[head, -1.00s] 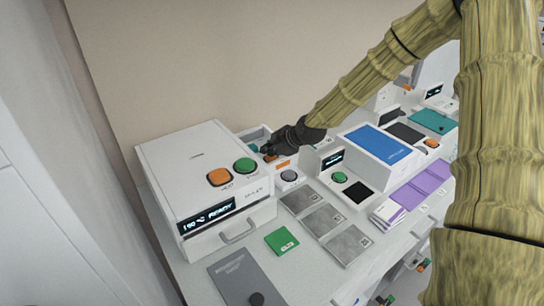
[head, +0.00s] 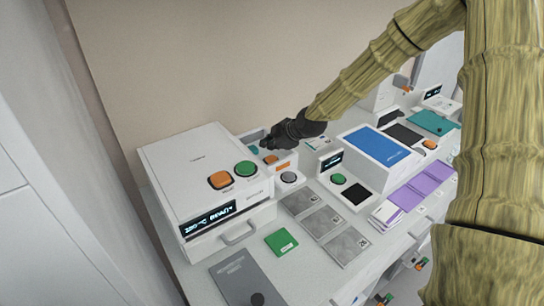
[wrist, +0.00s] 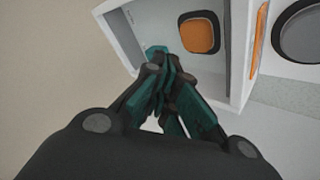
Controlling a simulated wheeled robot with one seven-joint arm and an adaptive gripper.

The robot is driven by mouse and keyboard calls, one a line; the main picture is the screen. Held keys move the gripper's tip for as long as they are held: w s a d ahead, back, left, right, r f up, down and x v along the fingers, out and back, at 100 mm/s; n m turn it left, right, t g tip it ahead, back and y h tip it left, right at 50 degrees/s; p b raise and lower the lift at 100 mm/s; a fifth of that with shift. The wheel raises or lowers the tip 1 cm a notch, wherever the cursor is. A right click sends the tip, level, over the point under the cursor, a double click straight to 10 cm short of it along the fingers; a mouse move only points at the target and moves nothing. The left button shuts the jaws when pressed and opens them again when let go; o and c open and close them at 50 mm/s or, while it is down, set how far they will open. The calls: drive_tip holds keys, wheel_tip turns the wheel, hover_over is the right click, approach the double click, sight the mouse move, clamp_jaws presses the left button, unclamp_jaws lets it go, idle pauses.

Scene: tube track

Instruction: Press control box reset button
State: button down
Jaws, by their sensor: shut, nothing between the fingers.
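A small white box with an orange button (head: 271,159) stands right of the large white machine. The button also shows in the wrist view (wrist: 199,32), set in the box's pale top (wrist: 155,14). No label naming this box as the control box is readable. My gripper (head: 266,145) is shut and empty. In the wrist view, its teal fingertips (wrist: 157,52) are at the box's near edge, to the left of the button and apart from it. I cannot tell whether the tips touch the box.
The large white machine (head: 160,165) has orange (head: 220,180) and green (head: 246,168) buttons and a lit display. A grey round button (head: 289,177) is close by. Grey cards, a blue-topped box (head: 378,142) and purple cards fill the bench to the right.

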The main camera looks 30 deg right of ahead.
drive_tip(key=shift+r+p, duration=0.7)
drive_tip(key=shift+r, duration=0.7)
